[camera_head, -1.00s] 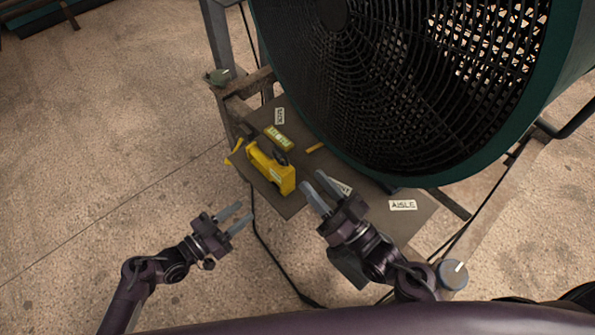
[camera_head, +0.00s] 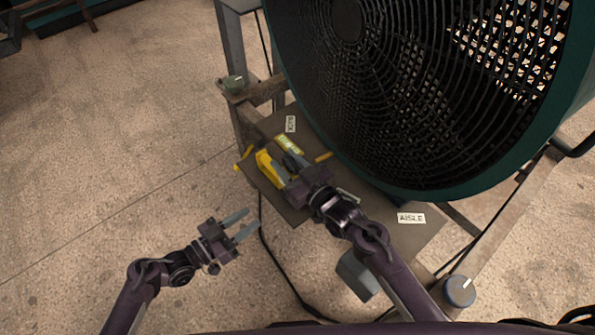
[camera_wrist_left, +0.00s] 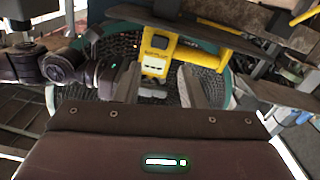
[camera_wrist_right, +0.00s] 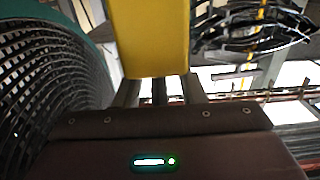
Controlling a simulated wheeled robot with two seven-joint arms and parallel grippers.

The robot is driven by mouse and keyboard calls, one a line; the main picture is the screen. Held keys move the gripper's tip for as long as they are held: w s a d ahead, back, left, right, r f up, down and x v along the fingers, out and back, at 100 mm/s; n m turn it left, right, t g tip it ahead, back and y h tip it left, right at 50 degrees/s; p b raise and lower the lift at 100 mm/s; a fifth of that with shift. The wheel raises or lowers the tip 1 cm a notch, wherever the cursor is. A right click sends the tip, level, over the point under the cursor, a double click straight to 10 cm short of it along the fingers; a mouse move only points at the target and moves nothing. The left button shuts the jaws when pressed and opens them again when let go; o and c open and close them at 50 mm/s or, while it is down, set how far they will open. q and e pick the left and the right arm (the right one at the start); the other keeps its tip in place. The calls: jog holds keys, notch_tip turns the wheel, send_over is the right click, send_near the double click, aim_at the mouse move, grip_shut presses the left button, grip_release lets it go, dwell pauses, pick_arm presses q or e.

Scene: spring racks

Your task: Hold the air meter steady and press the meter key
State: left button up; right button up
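The yellow air meter (camera_head: 266,165) stands on the dark shelf in front of the big fan. In the left wrist view its face (camera_wrist_left: 157,50) shows beyond my fingers. My right gripper (camera_head: 287,167) is at the meter and partly covers it in the head view. In the right wrist view the yellow meter body (camera_wrist_right: 150,35) hides the fingertips; the fingers stand apart, and firm contact cannot be made out. My left gripper (camera_head: 253,219) is open and empty, short of the shelf at its lower left. The meter key cannot be made out clearly.
The large green fan (camera_head: 350,90) with its black grille stands just behind the shelf (camera_head: 390,205). An AISLE label (camera_head: 411,218) lies at the shelf's right. A black cable hangs below.

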jog(key=shift+w+a, duration=0.3)
jog(key=shift+w, duration=0.05)
jog(key=shift+c, duration=0.3)
grip_shut()
pick_arm(q)
grip_shut()
jog(key=shift+d, duration=0.1)
dwell(1.3)
